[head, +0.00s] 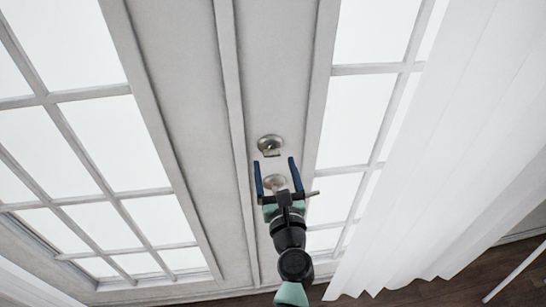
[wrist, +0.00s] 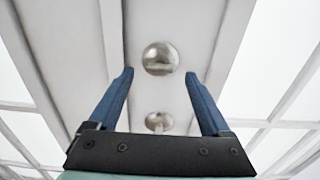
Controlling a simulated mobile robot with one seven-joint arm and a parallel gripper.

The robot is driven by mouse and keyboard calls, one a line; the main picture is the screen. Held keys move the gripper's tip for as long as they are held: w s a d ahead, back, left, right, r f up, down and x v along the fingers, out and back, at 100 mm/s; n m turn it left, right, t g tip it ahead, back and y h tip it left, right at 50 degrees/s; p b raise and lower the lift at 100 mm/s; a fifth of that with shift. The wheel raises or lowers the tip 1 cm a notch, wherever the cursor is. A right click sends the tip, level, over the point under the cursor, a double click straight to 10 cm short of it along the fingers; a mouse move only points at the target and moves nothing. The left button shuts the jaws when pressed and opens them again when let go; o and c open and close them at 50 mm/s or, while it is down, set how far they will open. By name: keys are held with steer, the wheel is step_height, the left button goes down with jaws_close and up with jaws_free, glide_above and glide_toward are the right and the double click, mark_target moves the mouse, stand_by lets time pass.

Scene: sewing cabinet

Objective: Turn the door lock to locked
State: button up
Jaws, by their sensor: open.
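The door lock (head: 270,145) is a round metal plate with a small turn piece, on the pale door's upright frame strip in the head view. A round metal doorknob (head: 275,183) sits just below it, partly behind my gripper. My gripper (head: 276,172) is open and empty, its blue fingers pointing up the door on either side of the knob in the picture. In the wrist view, a shiny ball-like knob (wrist: 160,58) is beyond the fingertips. A smaller round metal fitting (wrist: 158,121) shows between the fingers (wrist: 160,75). I cannot tell if the fingers touch anything.
Paned glass (head: 75,140) fills the door to the left, with more panes (head: 350,110) to the right. A white curtain (head: 450,150) hangs at the right, near my arm. Dark wooden floor (head: 440,290) shows at the lower right.

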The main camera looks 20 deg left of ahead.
mark_target(273, 156)
steer(key=shift+x, duration=1.8)
steer(key=shift+c, duration=0.3)
jaws_close()
